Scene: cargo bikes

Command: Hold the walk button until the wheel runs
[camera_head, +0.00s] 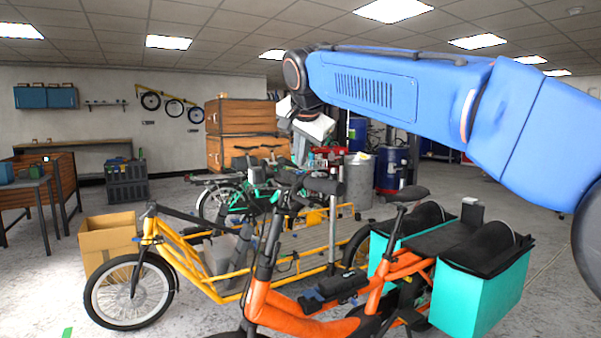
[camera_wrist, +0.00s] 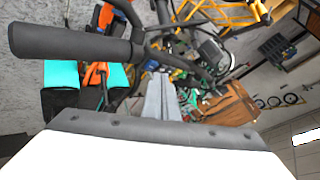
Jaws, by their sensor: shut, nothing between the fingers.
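An orange bike (camera_head: 300,318) with teal panniers stands in the foreground of the head view. Its dark handlebar (camera_head: 318,185) has black grips; one grip (camera_wrist: 65,40) is large at the upper left of the wrist view. My gripper (camera_head: 299,158) is above the handlebar in the head view. In the wrist view my gripper (camera_wrist: 160,78) is shut and empty, its grey fingers pointing toward the handlebar area, apart from the large grip. I cannot make out the walk button in either view. The orange bike's front wheel is cut off at the bottom edge, and I cannot tell whether any wheel turns.
A yellow cargo bike (camera_head: 205,285) stands close behind the orange one. A cardboard box (camera_head: 105,243), wooden crates (camera_head: 240,117) and a blue drum (camera_head: 390,172) stand farther back.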

